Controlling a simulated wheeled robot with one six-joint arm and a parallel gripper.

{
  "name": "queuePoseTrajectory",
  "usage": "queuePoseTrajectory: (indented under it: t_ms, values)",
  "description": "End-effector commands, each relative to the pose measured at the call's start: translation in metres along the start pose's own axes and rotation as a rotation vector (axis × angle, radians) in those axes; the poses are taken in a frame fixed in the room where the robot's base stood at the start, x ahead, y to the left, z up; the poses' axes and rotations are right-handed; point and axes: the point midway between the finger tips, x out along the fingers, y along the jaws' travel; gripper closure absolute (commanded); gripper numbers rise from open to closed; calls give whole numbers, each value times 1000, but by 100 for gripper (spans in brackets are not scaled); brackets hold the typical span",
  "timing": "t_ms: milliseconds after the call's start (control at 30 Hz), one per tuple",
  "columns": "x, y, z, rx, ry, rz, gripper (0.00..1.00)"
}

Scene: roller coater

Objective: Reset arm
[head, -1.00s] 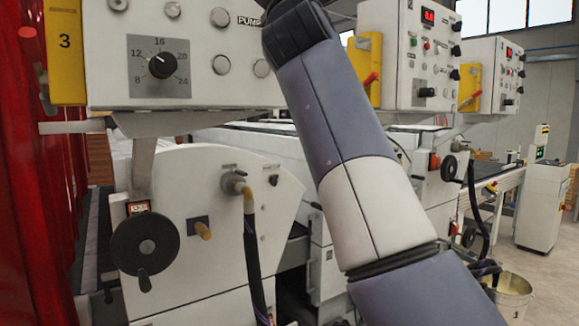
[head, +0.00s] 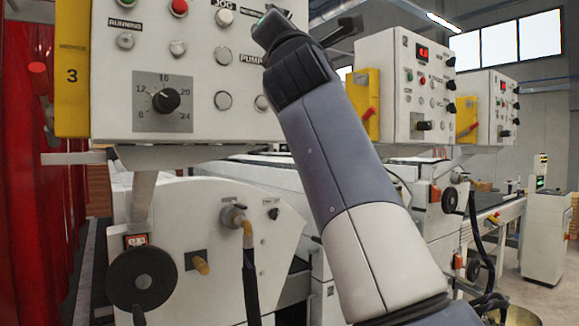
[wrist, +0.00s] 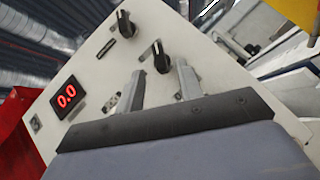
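I cannot tell whether the fingers touch the panel. In the head view my arm (head: 325,150) rises from the lower right to the upper middle, beside the near control box (head: 105,75). The fingers cannot be made out in the head view.
The near box has a numbered dial (head: 165,100) and several buttons. Below it are a black handwheel (head: 141,279) and a hose (head: 250,270). A red curtain (head: 30,190) hangs at the left. More control boxes (head: 400,85) stand behind at right. Open floor (head: 545,300) shows at lower right.

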Motion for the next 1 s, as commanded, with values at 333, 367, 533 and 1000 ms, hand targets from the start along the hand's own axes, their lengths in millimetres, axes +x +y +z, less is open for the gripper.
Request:
queuePoseTrajectory:
  t_ms: [333, 367, 533, 1000]
  values:
    - [48, 2, 2, -3, 0, 0, 65]
    - [44, -1, 1, -19, 2, 16, 65]
    - [44, -2, 1, -93, 3, 88, 65]
    - [46, -4, 4, -253, -1, 246, 65]
